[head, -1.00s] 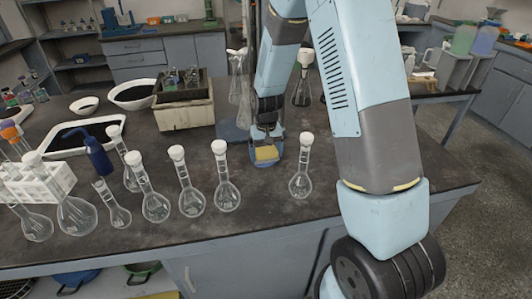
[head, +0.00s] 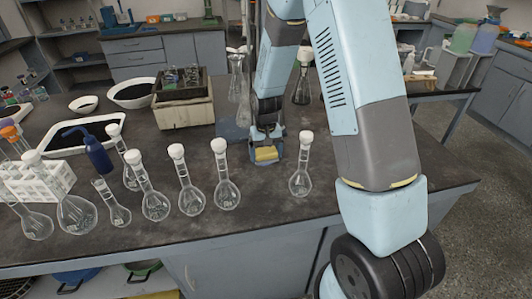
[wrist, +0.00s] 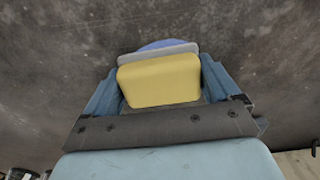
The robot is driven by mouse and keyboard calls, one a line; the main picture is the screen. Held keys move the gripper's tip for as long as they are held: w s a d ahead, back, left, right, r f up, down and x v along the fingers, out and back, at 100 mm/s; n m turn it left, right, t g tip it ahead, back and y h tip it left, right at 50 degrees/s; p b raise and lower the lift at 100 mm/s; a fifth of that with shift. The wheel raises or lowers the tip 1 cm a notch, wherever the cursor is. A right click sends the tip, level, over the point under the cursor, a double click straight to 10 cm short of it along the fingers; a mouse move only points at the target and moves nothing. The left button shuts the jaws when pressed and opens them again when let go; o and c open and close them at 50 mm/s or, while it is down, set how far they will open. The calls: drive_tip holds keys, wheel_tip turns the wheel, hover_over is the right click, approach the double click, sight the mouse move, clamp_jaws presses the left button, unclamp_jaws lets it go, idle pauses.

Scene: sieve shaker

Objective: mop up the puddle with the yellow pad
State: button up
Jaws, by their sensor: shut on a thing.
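The yellow pad (head: 265,154) is held in my gripper (head: 266,160), low over the dark bench top (head: 300,215). In the wrist view the yellow pad (wrist: 160,79) sits between the two blue fingers of my gripper (wrist: 158,85), which are shut on it. A grey layer and a rounded blue edge (wrist: 166,43) show just beyond the pad. I cannot tell whether the pad touches the bench. I cannot make out a puddle in either view.
Stoppered flasks stand close by, one (head: 226,178) to the left of my gripper and one (head: 301,170) to the right. More flasks, a blue wash bottle (head: 97,155) and a white rack (head: 38,182) are further left. A beige box (head: 185,108) stands behind. The front right bench is bare.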

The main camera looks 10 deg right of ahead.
drive_tip(key=shift+a, duration=0.15)
drive_tip(key=shift+a+r, duration=0.1)
drive_tip(key=shift+a, duration=0.65)
drive_tip(key=shift+d, duration=1.75)
drive_tip(key=shift+s+a+f, duration=0.1)
drive_tip(key=shift+a+f, duration=0.05)
drive_tip(key=shift+a, duration=0.8)
drive_tip(key=shift+s+a+f, duration=0.1)
drive_tip(key=shift+a, duration=0.8)
drive_tip(key=shift+d, duration=2)
drive_tip(key=shift+a, duration=0.15)
